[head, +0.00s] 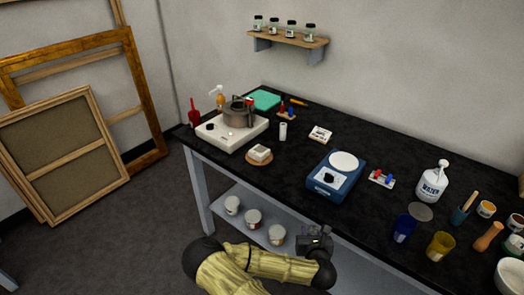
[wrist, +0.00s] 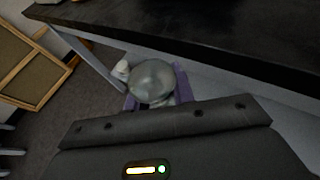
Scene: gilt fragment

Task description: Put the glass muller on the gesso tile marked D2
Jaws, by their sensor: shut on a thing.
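The glass muller (wrist: 152,80) shows in the wrist view as a clear, round, greenish glass head. It sits between the purple fingers of my gripper (wrist: 158,98), which is shut on it. The wrist view has it out beyond the table edge, over the floor and lower shelf. In the head view my gripper (head: 316,242) is in front of the table's front edge, and the muller cannot be made out there. A pale square tile (head: 320,133) with a dark mark lies towards the back of the table. I cannot read D2 on it.
Pots stand on the lower shelf (head: 236,221).

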